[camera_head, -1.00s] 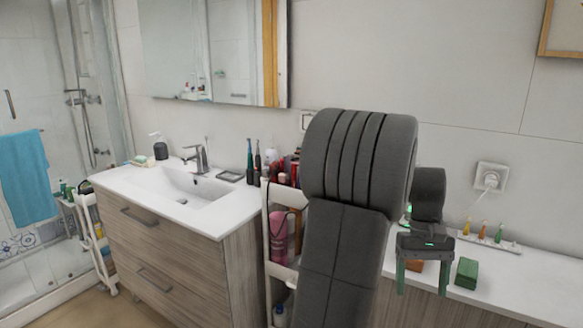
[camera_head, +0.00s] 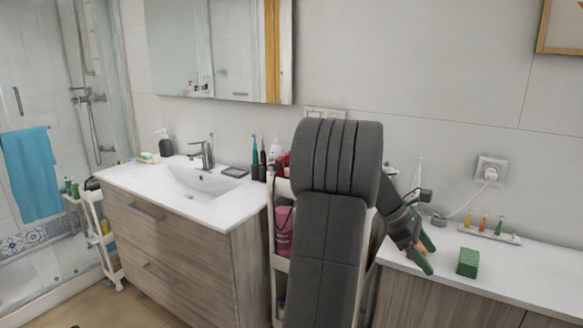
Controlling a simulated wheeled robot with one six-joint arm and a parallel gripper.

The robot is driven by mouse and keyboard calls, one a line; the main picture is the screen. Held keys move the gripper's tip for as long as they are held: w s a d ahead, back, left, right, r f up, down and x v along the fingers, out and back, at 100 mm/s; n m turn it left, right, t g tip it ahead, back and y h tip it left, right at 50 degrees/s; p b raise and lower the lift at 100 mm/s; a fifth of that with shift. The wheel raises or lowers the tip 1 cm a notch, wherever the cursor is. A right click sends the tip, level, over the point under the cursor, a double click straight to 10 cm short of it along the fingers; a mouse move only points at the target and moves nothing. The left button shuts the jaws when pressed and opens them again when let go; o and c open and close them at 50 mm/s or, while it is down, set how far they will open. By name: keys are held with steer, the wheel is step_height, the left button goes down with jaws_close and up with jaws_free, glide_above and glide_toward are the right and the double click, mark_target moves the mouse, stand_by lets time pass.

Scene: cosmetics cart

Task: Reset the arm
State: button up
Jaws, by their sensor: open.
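My gripper (camera_head: 426,254) is at the right of my dark grey arm, above the left part of the white counter on the right. Its green-tipped fingers are apart and point down and to the right. Nothing shows between them. My arm's thick elbow and upright link stand in the middle of the picture and hide part of the cart (camera_head: 280,262) and the wall behind. A green block (camera_head: 468,262) sits on the counter to the right of my gripper, apart from it.
A white sink (camera_head: 200,190) on a wooden cabinet stands at the left. A tray (camera_head: 490,235) with several small coloured bottles lies at the back of the right counter, below a wall socket (camera_head: 490,169). The counter's right side is clear.

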steer(key=w+a+n+t+h, duration=0.3)
steer(key=w+a+n+t, duration=0.2)
steer(key=w, duration=0.4)
steer(key=shift+f+n, duration=0.45)
steer(key=shift+n, duration=0.35)
steer(key=shift+a+r, duration=0.1)
steer(key=shift+r, duration=0.05)
